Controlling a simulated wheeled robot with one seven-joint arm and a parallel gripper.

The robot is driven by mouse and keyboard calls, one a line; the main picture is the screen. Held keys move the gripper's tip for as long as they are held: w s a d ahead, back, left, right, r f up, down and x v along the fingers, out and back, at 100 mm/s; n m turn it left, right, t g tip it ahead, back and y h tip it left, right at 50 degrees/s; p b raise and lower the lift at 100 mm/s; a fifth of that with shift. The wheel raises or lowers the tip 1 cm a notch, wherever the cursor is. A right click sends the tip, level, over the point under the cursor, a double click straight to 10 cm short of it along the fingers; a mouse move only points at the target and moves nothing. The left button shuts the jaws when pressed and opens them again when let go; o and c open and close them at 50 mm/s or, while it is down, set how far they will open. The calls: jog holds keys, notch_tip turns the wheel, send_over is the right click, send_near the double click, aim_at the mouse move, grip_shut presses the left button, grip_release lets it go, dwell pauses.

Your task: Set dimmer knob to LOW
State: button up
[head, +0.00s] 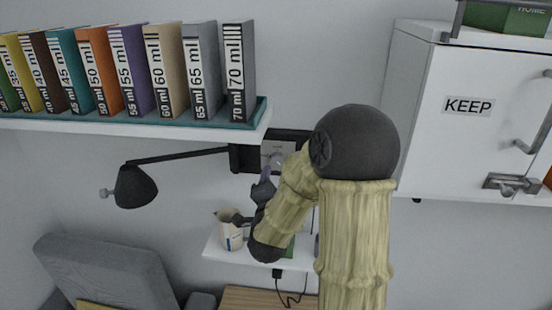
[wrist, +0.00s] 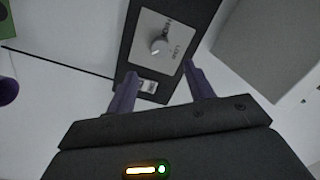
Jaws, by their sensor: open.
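The dimmer knob (wrist: 158,46) is a small round light-grey knob on a pale plate (wrist: 150,64) set in a dark wall panel (wrist: 192,14). The knob shows just beyond the gap between the fingertips, apparently untouched. In the head view the panel (head: 248,158) is on the wall below the shelf, with my arm covering part of it.
A black lamp (head: 136,187) on a long arm reaches left from the panel. A shelf (head: 180,127) of labelled books is above. A small white shelf (head: 225,255) with a pitcher (head: 231,236) is below. A white cabinet (head: 415,100) stands right.

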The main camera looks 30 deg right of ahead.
aim_at(276, 162)
jog(key=p+x, duration=0.3)
jog(key=x, duration=0.4)
jog(key=shift+w+d+r, duration=0.1)
jog(key=shift+w+d, duration=0.05)
jog(key=shift+w, duration=0.1)
jog(key=shift+w+d+p, duration=0.3)
jog(key=shift+w+p, duration=0.15)
jog(key=shift+w, duration=0.1)
jog(key=c, duration=1)
